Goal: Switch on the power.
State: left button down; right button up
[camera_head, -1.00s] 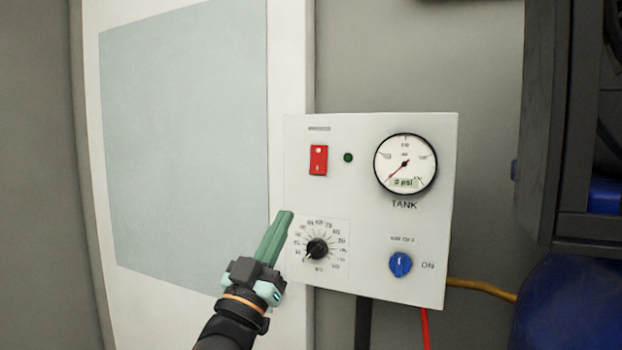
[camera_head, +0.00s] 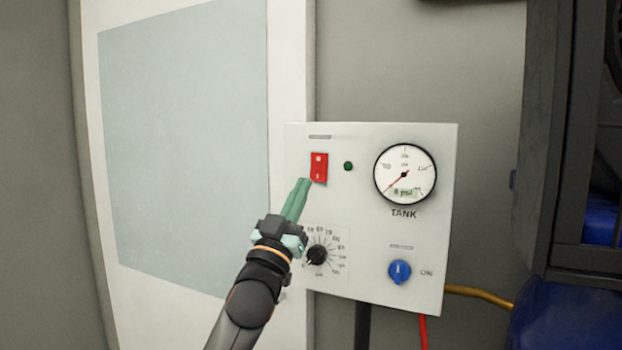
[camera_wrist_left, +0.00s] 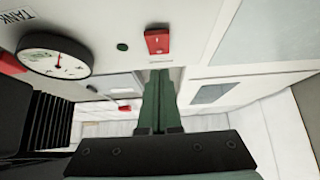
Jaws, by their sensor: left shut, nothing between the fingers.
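The red rocker switch (camera_head: 319,167) is on the upper left of the white control panel (camera_head: 380,145). It also shows in the left wrist view (camera_wrist_left: 158,41), just beyond my fingertips. My left gripper (camera_head: 304,182) is shut and empty, its green fingers pointing up toward the switch. The fingertips are just below and left of the switch; I cannot tell whether they touch it. A small dark green lamp (camera_head: 348,166) sits right of the switch and looks unlit. My right gripper is not in view.
The panel also has a TANK gauge (camera_head: 405,174) with its needle low, a black dial (camera_head: 317,255) beside my gripper, and a blue knob (camera_head: 399,271) marked ON. A dark rack (camera_head: 545,130) stands at the right. A yellow hose (camera_head: 480,293) leaves the panel.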

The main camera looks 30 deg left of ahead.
aim_at(317, 174)
pick_arm(q)
jog(key=shift+w+a, duration=0.1)
jog(key=shift+w, duration=2.15)
jog(key=b, duration=0.1)
jog(key=f+b, duration=0.1)
jog(key=shift+w+a+t+b, duration=0.1)
jog(key=shift+w+t+b, duration=0.15)
jog(key=shift+t+b, duration=0.1)
jog(key=shift+w+r+b, duration=0.15)
jog(key=shift+b, duration=0.15)
jog(key=shift+r+p, duration=0.15)
jog(key=shift+p, duration=0.15)
